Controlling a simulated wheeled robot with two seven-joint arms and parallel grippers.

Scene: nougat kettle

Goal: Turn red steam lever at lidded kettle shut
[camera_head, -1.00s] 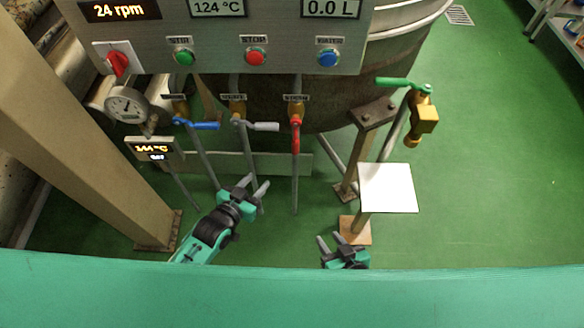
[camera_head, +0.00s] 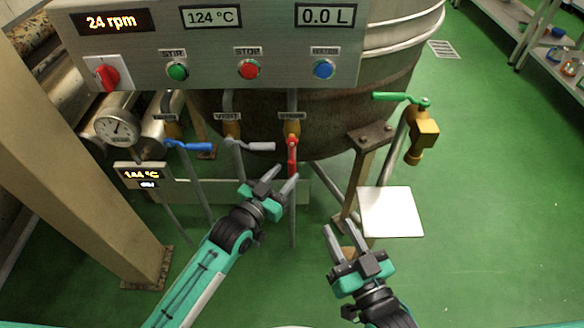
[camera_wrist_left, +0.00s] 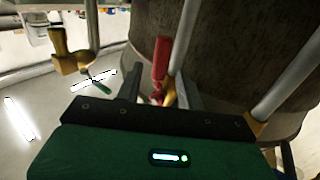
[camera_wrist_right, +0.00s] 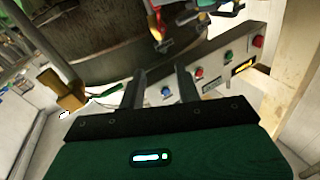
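The red steam lever (camera_head: 292,152) hangs down from its brass valve, in line with its pipe, below the panel on the kettle (camera_head: 400,60). The kettle's lid is out of view. My left gripper (camera_head: 285,175) is open and empty just below the lever. In the left wrist view the red lever (camera_wrist_left: 160,62) shows beyond and between the open fingers (camera_wrist_left: 160,92); I cannot tell whether they touch it. My right gripper (camera_head: 339,228) is open and empty, lower and further right, near the white plate; its fingers also show apart in the right wrist view (camera_wrist_right: 162,82).
A blue lever (camera_head: 190,146) and a white lever (camera_head: 255,146) point sideways left of the red one. A green-handled brass valve (camera_head: 422,130) and a white plate (camera_head: 391,212) stand at right. A beige column (camera_head: 85,150) stands at left. Green floor is free at right.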

